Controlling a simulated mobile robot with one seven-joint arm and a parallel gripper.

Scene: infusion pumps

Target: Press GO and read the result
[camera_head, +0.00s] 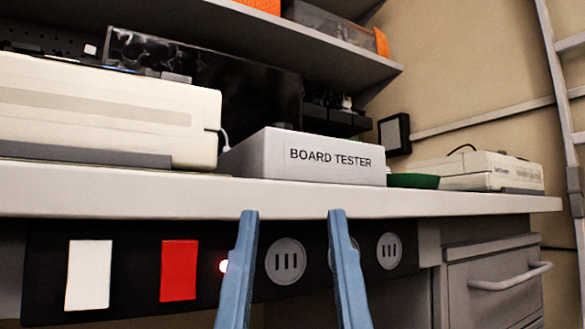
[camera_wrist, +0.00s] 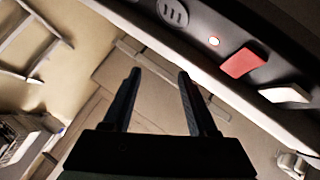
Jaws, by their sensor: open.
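The white box marked BOARD TESTER (camera_head: 325,158) stands on the bench top. Its front shows only that label, and its upper face is hidden from this low angle. No marking that reads GO and no result is visible. My gripper (camera_head: 293,214) is open and empty, its two blue fingers in front of the bench's front edge and below the tester in the picture. In the wrist view, my gripper (camera_wrist: 159,72) shows as two dark, spread fingers with nothing between them. The tester does not show in the wrist view.
The dark panel under the bench edge carries a white plate (camera_head: 88,275), a red plate (camera_head: 179,270), a lit red lamp (camera_head: 223,266) and round sockets (camera_head: 286,260). A green bowl (camera_head: 414,181) sits right of the tester. A large beige device (camera_head: 110,110) stands left.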

